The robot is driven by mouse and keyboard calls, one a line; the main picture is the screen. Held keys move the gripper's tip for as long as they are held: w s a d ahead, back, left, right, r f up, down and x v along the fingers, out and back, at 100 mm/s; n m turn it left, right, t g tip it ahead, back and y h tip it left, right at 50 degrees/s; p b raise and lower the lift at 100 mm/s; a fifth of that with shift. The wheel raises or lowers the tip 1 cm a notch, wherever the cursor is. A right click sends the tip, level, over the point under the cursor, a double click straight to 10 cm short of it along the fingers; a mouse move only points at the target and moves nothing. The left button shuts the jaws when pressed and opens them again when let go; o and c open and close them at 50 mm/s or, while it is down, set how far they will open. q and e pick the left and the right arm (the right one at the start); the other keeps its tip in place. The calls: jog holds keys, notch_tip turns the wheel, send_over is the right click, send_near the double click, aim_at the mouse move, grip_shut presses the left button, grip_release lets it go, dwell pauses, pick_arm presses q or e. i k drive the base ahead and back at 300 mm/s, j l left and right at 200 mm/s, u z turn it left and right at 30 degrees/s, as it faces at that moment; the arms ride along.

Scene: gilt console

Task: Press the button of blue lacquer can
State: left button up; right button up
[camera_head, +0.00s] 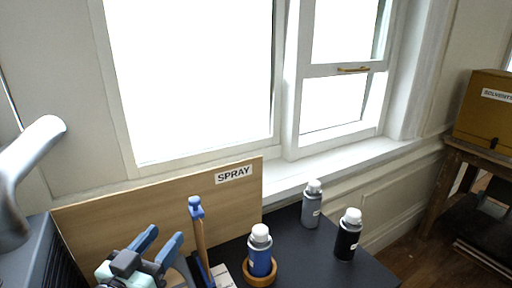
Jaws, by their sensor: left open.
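The blue lacquer can (260,261) stands upright in a round wooden ring (260,280) on the dark tabletop, near the bottom centre. It has a white cap on top with the button. My left gripper (165,233) is at the bottom left, open, with its two blue fingers pointing up and right. It is apart from the can, to its left, and nothing shows between its fingers. My right gripper is not in view.
A grey can (311,210) and a black can (347,242), both white-capped, stand to the right. A blue-topped wooden upright (197,225) stands between my left gripper and the blue can. A wooden SPRAY board (150,203) stands behind. Dark tabletop (305,262) is clear between the cans.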

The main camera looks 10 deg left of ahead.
aim_at(260, 232)
jog(key=k+l, duration=0.8)
